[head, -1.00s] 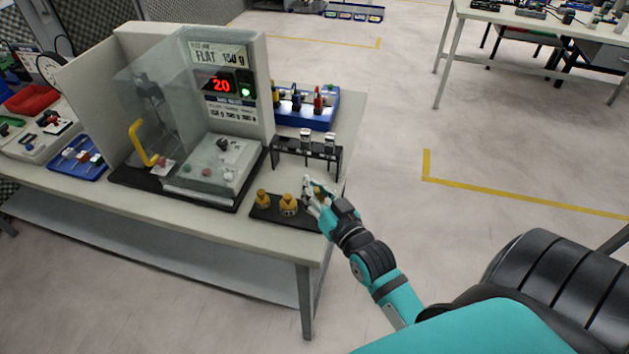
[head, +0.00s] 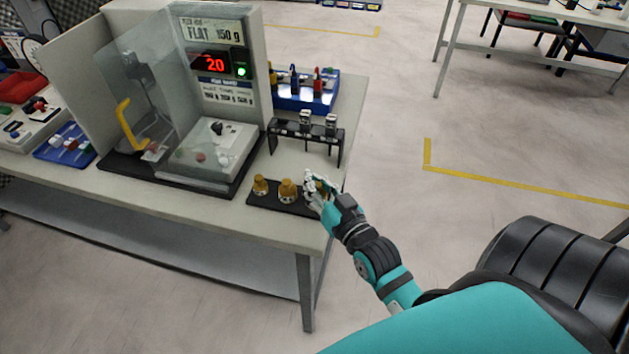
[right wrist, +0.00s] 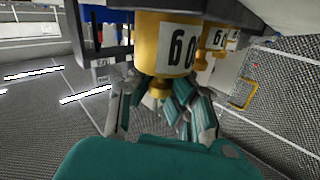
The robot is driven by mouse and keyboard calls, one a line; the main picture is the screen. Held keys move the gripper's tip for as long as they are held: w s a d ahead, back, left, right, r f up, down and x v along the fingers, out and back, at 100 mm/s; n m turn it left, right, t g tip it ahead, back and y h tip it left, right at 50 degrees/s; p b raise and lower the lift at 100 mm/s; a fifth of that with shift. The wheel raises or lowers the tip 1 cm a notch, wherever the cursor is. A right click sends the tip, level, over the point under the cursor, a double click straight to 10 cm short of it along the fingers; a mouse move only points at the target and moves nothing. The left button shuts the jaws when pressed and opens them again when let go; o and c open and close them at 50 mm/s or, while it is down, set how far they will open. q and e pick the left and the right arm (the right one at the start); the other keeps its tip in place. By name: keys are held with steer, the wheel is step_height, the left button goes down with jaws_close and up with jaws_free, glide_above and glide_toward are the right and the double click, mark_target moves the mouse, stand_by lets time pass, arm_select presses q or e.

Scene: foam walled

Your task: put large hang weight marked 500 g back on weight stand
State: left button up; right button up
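The large yellow hang weight (right wrist: 165,45) fills the top middle of the right wrist view, its white label partly shown and upside down, so I cannot read the full marking. My right gripper (head: 318,187) is at the right end of the black weight stand (head: 262,199). In the right wrist view its fingers (right wrist: 160,92) close in around the weight's narrow knob. The weight's far end is against or very close to the dark stand; contact is hard to tell. Two brass weights stand on it further left, a smaller one (head: 260,186) and a larger one (head: 288,191). My left gripper is out of view.
A balance (head: 212,148) with a clear shield and a red 2.0 readout stands left of the stand. A black rack (head: 300,132) with metal-topped pieces is just behind. A blue tray (head: 318,100) sits at the back. The table's front right corner is close to my right arm.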

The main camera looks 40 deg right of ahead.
steer(key=o, duration=0.4)
steer(key=shift+w+f, duration=0.1)
steer(key=shift+o, duration=0.3)
steer(key=shift+r, duration=0.35)
steer(key=s+b, duration=0.1)
steer(key=s, duration=1.1)
steer(key=shift+a+r+b, duration=0.15)
steer(key=shift+a+b, duration=0.25)
steer(key=shift+a, duration=0.05)
